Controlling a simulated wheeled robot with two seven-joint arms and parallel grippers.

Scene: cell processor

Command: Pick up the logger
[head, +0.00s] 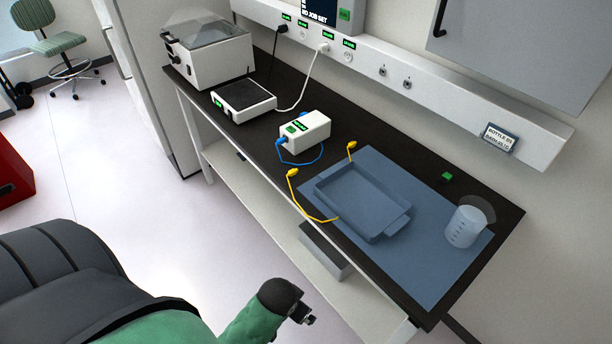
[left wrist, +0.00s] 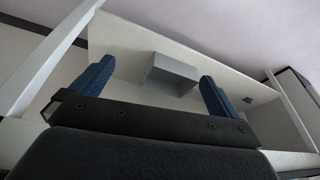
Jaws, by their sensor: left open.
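A small white box (head: 305,132) with green displays, which I take to be the logger, sits on the dark bench top in the head view. A blue cable (head: 308,162) is plugged into its front and loops onto the bench. My left gripper (head: 303,312) is low in front of the bench, well apart from the box. In the left wrist view my left gripper (left wrist: 156,88) is open and empty, its two blue fingers wide apart. The white box does not show in that view. My right gripper is not in view.
A blue mat (head: 440,272) holds a blue tray (head: 362,208) and a beaker (head: 463,228). A scale-like device (head: 243,98) stands left. A grey box (head: 325,252) is on the lower shelf, also in the left wrist view (left wrist: 172,73).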

